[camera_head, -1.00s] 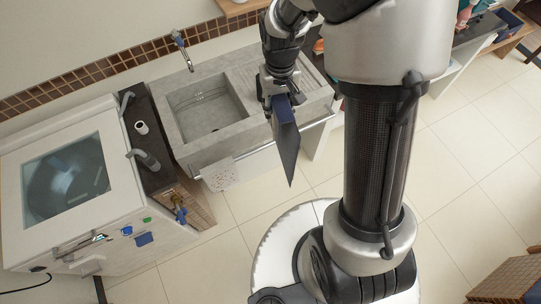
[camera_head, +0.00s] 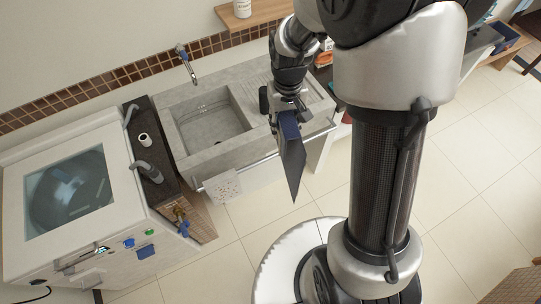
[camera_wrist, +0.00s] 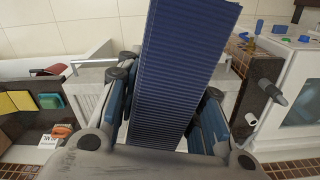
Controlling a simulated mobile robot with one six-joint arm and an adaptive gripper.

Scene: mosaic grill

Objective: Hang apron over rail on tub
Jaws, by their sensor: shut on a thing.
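The apron (camera_head: 292,158) is a dark blue, flat, stiff-looking piece that hangs down from my gripper (camera_head: 287,110) to a pointed lower end. My gripper is shut on it. In the wrist view the ribbed blue apron (camera_wrist: 180,75) runs up from between the fingers. The tub is a grey concrete sink (camera_head: 190,166) against the wall. A thin metal rail (camera_head: 255,163) runs along its front, and its bar also shows in the wrist view (camera_wrist: 92,62). In the head view the apron crosses in front of the rail's right part; I cannot tell whether they touch.
A speckled cloth (camera_head: 222,187) hangs at the rail's left end. A blue-handled tap (camera_head: 187,62) rises behind the basin. A white cabinet with a window (camera_head: 150,225) stands at left. Tiled floor (camera_head: 240,225) before the tub is clear.

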